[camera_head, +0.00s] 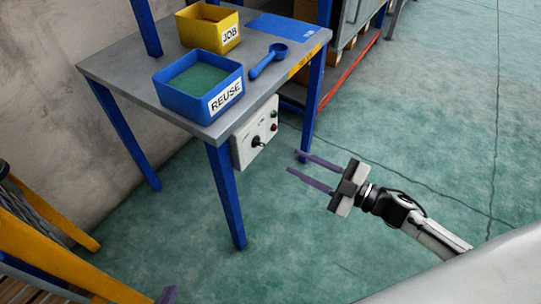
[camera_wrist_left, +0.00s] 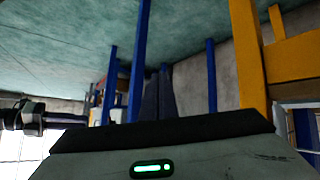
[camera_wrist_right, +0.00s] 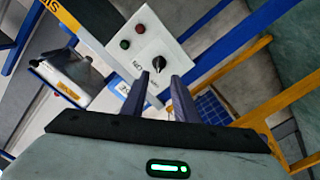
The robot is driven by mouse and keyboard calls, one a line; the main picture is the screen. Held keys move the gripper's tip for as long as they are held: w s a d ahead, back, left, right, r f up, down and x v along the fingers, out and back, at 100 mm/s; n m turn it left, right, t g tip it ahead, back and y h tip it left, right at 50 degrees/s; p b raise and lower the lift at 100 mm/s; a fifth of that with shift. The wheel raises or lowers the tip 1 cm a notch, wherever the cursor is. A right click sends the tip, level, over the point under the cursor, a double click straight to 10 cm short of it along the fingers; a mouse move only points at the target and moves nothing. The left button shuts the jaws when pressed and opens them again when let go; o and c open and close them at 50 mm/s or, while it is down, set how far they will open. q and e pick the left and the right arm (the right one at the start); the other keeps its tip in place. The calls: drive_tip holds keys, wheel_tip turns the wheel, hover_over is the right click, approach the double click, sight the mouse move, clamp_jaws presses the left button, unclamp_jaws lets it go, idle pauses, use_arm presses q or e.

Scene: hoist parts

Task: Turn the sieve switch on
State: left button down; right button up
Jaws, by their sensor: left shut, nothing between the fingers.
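The switch box (camera_head: 243,148) is a pale panel below the front edge of the grey table. It carries a black rotary knob (camera_head: 257,141), and the knob also shows in the right wrist view (camera_wrist_right: 159,63) with a red and a green button beside it. My right gripper (camera_head: 294,162) is open and empty, to the right of the box and apart from it. In the right wrist view, the knob appears beyond and between its two fingers. My left gripper (camera_wrist_left: 158,84) is shut and empty; only its purple tip shows at the bottom of the head view (camera_head: 168,295).
The table (camera_head: 120,68) with blue legs bears a blue REUSE bin (camera_head: 182,103), a yellow JOB bin (camera_head: 196,33) and a blue scoop (camera_head: 262,66). A yellow frame (camera_head: 50,250) stands at lower left. The floor before the box is clear.

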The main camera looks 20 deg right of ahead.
sight(263, 145)
drive_tip(key=b+x, duration=0.1)
drive_tip(key=x, duration=0.8)
drive_tip(key=shift+w+a, duration=0.1)
drive_tip(key=shift+w, duration=0.05)
clamp_jaws()
